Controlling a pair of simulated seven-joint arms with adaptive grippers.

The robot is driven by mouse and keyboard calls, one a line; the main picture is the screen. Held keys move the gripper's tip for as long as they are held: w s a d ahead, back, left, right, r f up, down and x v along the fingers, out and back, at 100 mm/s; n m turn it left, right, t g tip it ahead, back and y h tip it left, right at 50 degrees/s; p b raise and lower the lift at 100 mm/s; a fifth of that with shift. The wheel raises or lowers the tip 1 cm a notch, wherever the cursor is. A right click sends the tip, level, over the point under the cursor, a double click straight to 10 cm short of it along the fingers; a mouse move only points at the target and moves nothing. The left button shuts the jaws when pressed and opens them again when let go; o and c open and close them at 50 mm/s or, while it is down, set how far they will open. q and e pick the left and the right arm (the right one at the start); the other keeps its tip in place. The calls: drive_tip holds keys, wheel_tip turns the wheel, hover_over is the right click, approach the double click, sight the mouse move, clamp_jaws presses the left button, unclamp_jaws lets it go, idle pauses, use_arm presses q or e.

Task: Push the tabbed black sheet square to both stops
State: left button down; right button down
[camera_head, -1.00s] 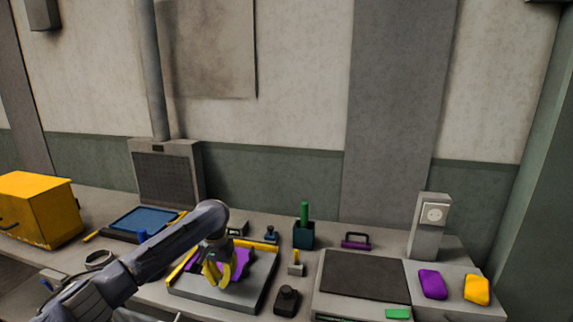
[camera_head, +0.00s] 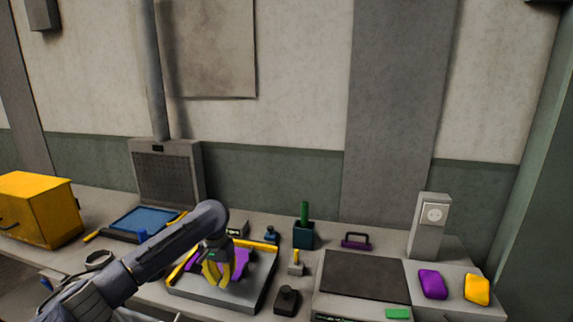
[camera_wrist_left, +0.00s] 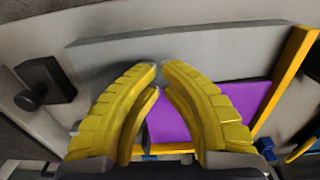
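No black sheet with a tab is plain to see in the tray. A purple sheet (camera_head: 242,258) lies in the shallow grey tray (camera_head: 209,297), partly hidden by my left gripper (camera_head: 221,284). Yellow stop bars (camera_head: 263,247) run along the tray's back and left sides. In the left wrist view the purple sheet (camera_wrist_left: 251,99) lies beyond and to the right of my fingers, close to a yellow bar (camera_wrist_left: 290,75). A small dark piece shows between the fingers, too unclear to name. My left gripper (camera_wrist_left: 160,69) has its tips nearly together, with nothing seen between them. My right gripper is out of view.
A black knobbed block (camera_head: 286,301) stands right of the tray, and a small grey block with a yellow peg (camera_head: 295,266) is behind it. A grey box with a dark top panel (camera_head: 364,277) is further right. A blue tray (camera_head: 147,219) lies behind left.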

use_arm(q)
drive_tip(key=shift+f, duration=1.5)
idle(0.7)
drive_tip(key=shift+w+r, duration=0.1)
drive_tip(key=shift+w, duration=0.05)
idle(0.4)
drive_tip(key=shift+w+d, duration=0.2)
drive_tip(key=shift+w, duration=0.45)
drive_tip(key=shift+w+d, duration=0.15)
drive_tip(key=shift+w, duration=0.5)
drive_tip(key=shift+s+a, duration=0.1)
drive_tip(key=shift+s, duration=0.1)
drive_tip(key=shift+s, duration=0.4)
drive_tip(key=shift+r, duration=4)
drive_tip(key=shift+a, duration=0.15)
